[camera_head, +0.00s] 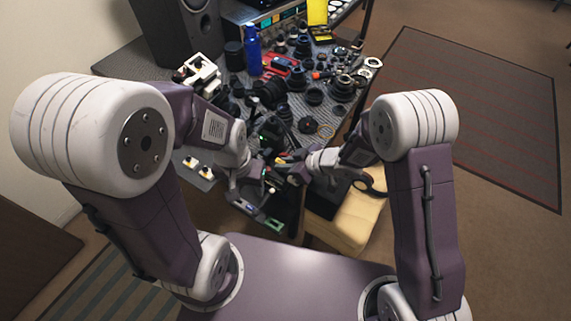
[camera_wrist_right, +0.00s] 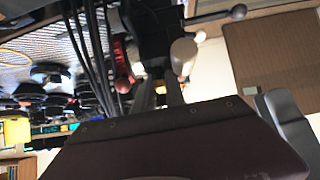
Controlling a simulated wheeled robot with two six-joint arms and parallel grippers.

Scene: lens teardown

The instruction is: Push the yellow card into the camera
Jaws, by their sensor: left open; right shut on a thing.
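My right gripper (camera_head: 291,167) is near the middle of the head view, at the near end of the table. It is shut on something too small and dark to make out. A small yellow patch (camera_head: 283,160) shows at its fingertips; I cannot tell whether this is the yellow card. In the right wrist view its fingers (camera_wrist_right: 160,95) point away, with a pale rounded thing (camera_wrist_right: 184,57) beyond them. My left gripper (camera_head: 262,206) is lower and open, left of the right one. The camera cannot be told apart among the dark parts around the grippers.
The grey table (camera_head: 125,68) is crowded with black lens parts and rings. A blue bottle (camera_head: 253,50), a black speaker (camera_head: 176,32) and a yellow case (camera_head: 318,14) stand farther back. Open floor lies right.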

